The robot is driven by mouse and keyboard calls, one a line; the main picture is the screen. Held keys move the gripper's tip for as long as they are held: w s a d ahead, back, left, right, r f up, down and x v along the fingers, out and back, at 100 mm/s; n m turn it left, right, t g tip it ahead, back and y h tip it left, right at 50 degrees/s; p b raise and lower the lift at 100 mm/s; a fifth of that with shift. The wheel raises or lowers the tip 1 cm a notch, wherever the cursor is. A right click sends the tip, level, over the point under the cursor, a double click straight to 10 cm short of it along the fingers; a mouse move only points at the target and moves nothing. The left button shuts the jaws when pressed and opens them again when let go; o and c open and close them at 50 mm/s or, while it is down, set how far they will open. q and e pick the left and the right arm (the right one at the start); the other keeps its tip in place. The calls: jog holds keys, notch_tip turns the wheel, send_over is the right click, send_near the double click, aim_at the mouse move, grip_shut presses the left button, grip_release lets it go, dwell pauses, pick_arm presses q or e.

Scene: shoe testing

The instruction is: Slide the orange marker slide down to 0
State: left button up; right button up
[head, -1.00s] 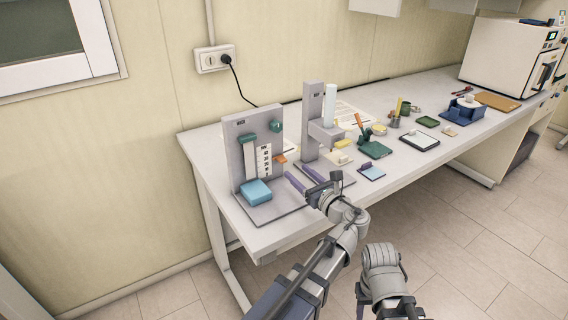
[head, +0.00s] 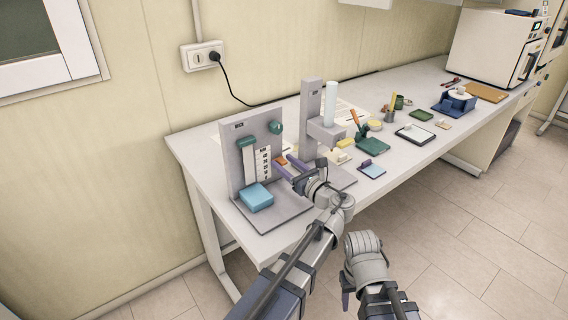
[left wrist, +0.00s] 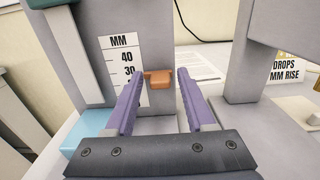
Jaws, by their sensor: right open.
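The orange marker slide (head: 281,161) sits at the right edge of the white MM scale (head: 258,165) on a grey upright panel (head: 235,150). In the left wrist view the orange marker (left wrist: 160,79) is level with about the 30 mark; the 0 mark is hidden there. My left gripper (head: 287,168) is in front of the panel, its two purple fingers open. In the left wrist view the open fingers (left wrist: 160,90) lie either side of the marker, with gaps visible. My right gripper (head: 347,288) is low in front of the table, its fingertips not clear, open and holding nothing visible.
A light-blue block (head: 256,197) stands on the panel's base, left of my left gripper. A second grey stand (head: 309,115) with a white cylinder rises close on the right. A green holder (head: 372,146) and several small items lie farther right.

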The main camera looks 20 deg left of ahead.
pick_arm(q)
grip_shut()
dwell(1.2)
